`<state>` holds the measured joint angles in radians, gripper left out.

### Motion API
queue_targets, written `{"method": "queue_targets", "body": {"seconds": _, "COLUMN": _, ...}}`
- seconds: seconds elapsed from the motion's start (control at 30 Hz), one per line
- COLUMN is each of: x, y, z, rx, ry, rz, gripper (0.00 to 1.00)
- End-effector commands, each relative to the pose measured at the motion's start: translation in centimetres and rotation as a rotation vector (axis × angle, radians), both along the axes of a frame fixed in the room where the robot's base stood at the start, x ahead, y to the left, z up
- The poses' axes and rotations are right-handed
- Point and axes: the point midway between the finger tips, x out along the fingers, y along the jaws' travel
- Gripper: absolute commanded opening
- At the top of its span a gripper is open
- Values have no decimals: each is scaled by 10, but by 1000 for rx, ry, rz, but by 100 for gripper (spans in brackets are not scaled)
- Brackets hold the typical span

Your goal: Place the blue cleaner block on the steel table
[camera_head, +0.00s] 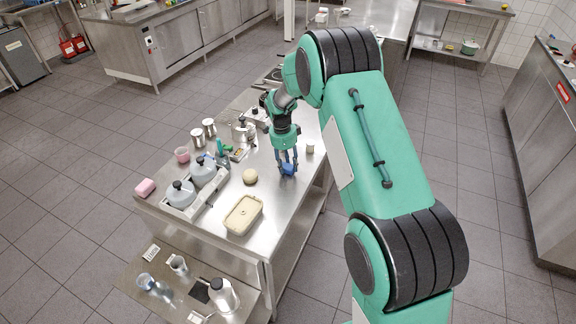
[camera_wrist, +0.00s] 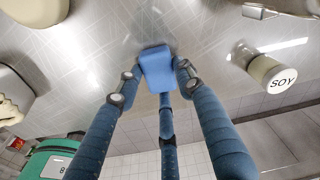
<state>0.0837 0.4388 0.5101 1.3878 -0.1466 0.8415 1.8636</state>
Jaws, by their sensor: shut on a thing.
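The blue cleaner block (camera_head: 288,169) is at my gripper (camera_head: 287,158), low over the steel table (camera_head: 295,205), near its right edge. In the wrist view the blue block (camera_wrist: 157,68) sits between the fingertips of my gripper (camera_wrist: 155,75), with fingers on its left and right sides and another finger behind it. My gripper is shut on the block. The steel tabletop (camera_wrist: 110,40) shows close past the block. I cannot tell whether the block touches the tabletop.
A white SOY jar (camera_wrist: 272,77) stands beside the gripper, also seen in the head view (camera_head: 310,147). A round cream-coloured thing (camera_head: 250,176) and a cream lidded box (camera_head: 243,214) lie left and in front.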

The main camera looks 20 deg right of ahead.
Motion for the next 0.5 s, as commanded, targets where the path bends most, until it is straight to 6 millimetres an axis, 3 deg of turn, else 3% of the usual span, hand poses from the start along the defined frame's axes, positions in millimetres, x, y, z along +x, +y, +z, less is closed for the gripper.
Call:
{"method": "queue_targets", "body": {"seconds": 0.27, "x": 0, "y": 0, "z": -3, "rx": 0, "ry": 0, "rz": 0, "gripper": 9}}
{"method": "queue_targets", "body": {"seconds": 0.3, "x": 0, "y": 0, "z": -2, "rx": 0, "ry": 0, "rz": 0, "gripper": 43}}
{"method": "queue_targets", "body": {"seconds": 0.37, "x": 0, "y": 0, "z": -2, "rx": 0, "ry": 0, "rz": 0, "gripper": 55}}
{"method": "queue_targets", "body": {"seconds": 0.5, "x": 0, "y": 0, "z": -2, "rx": 0, "ry": 0, "rz": 0, "gripper": 56}}
